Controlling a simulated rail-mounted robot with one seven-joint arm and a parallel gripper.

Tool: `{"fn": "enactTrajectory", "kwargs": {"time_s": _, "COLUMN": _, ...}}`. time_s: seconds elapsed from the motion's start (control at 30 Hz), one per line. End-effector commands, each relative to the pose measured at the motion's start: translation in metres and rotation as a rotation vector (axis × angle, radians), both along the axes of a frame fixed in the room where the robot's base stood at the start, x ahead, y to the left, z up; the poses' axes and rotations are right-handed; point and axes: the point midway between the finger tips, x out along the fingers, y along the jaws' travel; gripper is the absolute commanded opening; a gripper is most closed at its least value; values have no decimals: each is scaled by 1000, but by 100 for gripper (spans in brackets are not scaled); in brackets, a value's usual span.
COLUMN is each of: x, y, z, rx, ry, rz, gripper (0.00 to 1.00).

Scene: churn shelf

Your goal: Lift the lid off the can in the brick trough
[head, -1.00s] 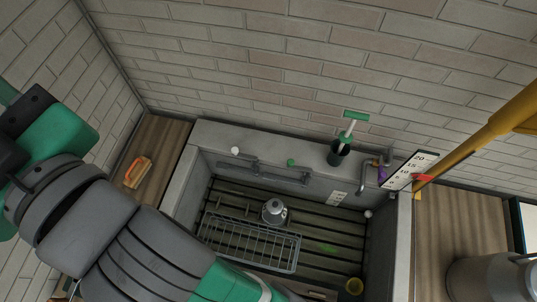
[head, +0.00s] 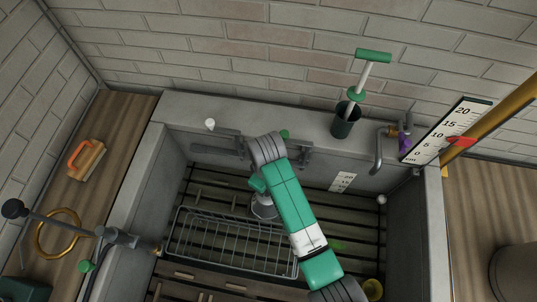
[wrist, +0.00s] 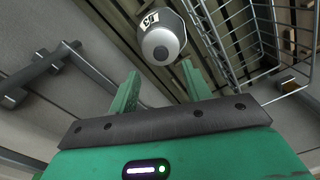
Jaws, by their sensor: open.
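The grey metal can (head: 262,208) stands in the brick trough (head: 134,185), partly hidden behind my arm in the head view. The lid appears to be on the can. My gripper shows in the wrist view (wrist: 162,78) with its two green fingers apart and nothing between them. The can lies just beyond the fingertips. In the head view the gripper (head: 258,184) is above the can, mostly hidden by my wrist.
A wire rack (head: 215,245) stands close beside the can. A grey rail fixture (head: 222,140) runs along the trough's back wall.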

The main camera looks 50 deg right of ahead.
Motion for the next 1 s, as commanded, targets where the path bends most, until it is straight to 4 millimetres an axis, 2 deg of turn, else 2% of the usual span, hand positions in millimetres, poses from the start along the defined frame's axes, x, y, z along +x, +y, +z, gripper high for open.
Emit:
{"fn": "enactTrajectory", "kwargs": {"time_s": 0.1, "x": 0, "y": 0, "z": -1, "rx": 0, "ry": 0, "rz": 1, "gripper": 48}}
{"fn": "enactTrajectory", "kwargs": {"time_s": 0.3, "x": 1, "y": 1, "z": -24, "rx": -1, "ry": -2, "rz": 1, "gripper": 48}}
{"fn": "enactTrajectory", "kwargs": {"time_s": 0.47, "x": 0, "y": 1, "z": -29, "rx": -2, "ry": -3, "rz": 0, "gripper": 48}}
{"fn": "enactTrajectory", "kwargs": {"time_s": 0.73, "x": -3, "y": 2, "z": -74, "rx": -3, "ry": -3, "rz": 0, "gripper": 48}}
{"fn": "enactTrajectory", "kwargs": {"time_s": 0.93, "x": -3, "y": 2, "z": -75, "rx": -4, "ry": -5, "rz": 0, "gripper": 48}}
{"fn": "enactTrajectory", "kwargs": {"time_s": 0.97, "x": -3, "y": 2, "z": -75, "rx": -4, "ry": -5, "rz": 0, "gripper": 46}}
{"fn": "enactTrajectory", "kwargs": {"time_s": 1.0, "x": -3, "y": 2, "z": -75, "rx": -4, "ry": -5, "rz": 0, "gripper": 39}}
